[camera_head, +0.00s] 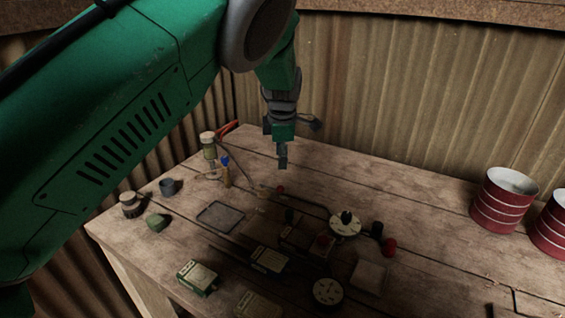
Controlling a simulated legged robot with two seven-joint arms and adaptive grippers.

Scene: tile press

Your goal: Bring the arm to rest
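My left arm, large and green, comes in from the left and bends down at its wrist near the top middle. My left gripper (282,157) points straight down above the back part of the wooden table (420,205). Its dark fingers look narrow and close together, and I see nothing held in them. At this size I cannot tell whether they are shut. The gripper appears clear of the table items. My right gripper is not in view.
Jars (131,205) stand at left. Red cans (504,199) stand at right. Corrugated walls close the back.

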